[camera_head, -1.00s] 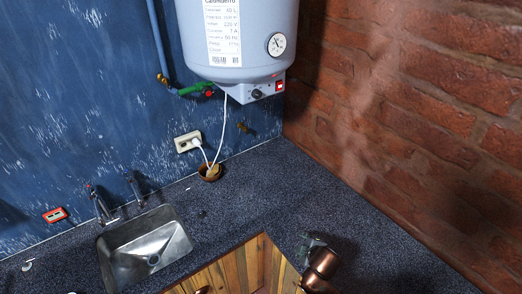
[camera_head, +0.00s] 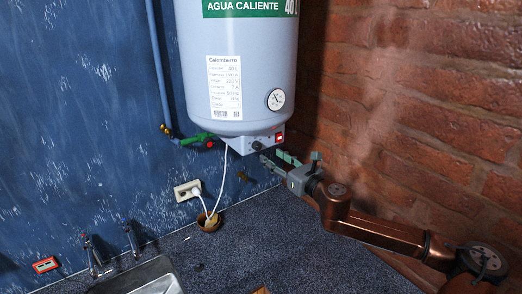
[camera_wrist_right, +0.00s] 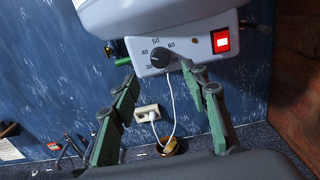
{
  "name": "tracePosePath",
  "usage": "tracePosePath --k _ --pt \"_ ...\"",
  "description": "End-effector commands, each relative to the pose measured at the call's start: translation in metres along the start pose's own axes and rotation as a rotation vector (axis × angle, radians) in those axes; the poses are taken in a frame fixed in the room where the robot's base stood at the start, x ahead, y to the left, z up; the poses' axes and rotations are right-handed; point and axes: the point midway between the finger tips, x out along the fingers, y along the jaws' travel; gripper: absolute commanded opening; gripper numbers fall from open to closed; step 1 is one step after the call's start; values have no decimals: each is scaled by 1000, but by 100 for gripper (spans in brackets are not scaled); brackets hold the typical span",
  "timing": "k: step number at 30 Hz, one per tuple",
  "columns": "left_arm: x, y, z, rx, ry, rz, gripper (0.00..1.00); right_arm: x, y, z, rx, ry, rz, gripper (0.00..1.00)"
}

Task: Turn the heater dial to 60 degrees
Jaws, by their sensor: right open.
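The white water heater (camera_head: 200,45) hangs on the blue wall, with a control box under it. The black dial (camera_wrist_right: 160,57) on that box has marks from 30 to 70 around it; its exact pointer setting is too small to read surely. The dial also shows in the head view (camera_head: 256,146). My right gripper (camera_head: 274,159) is just below and to the right of the dial. In the wrist view the right gripper's (camera_wrist_right: 159,72) green fingers are apart and empty, with the dial ahead between their tips, apparently untouched. My left gripper is out of view.
A lit red switch (camera_wrist_right: 221,41) sits right of the dial. A white cable (camera_head: 221,185) hangs from the box to an outlet (camera_head: 186,190). A green-handled valve (camera_head: 197,139) is at left. The brick wall (camera_head: 430,110) bounds the right side; the counter (camera_head: 260,240) lies below.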

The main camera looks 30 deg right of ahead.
Motion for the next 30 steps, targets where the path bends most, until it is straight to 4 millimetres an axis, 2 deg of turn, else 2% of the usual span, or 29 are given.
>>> tracePosePath --k 8,21,30 --pt "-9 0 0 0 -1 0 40 18 -1 4 4 -4 -1 42" --pt "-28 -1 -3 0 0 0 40 68 0 2 4 -2 0 42" --pt "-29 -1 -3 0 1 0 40 77 0 0 1 1 0 42"
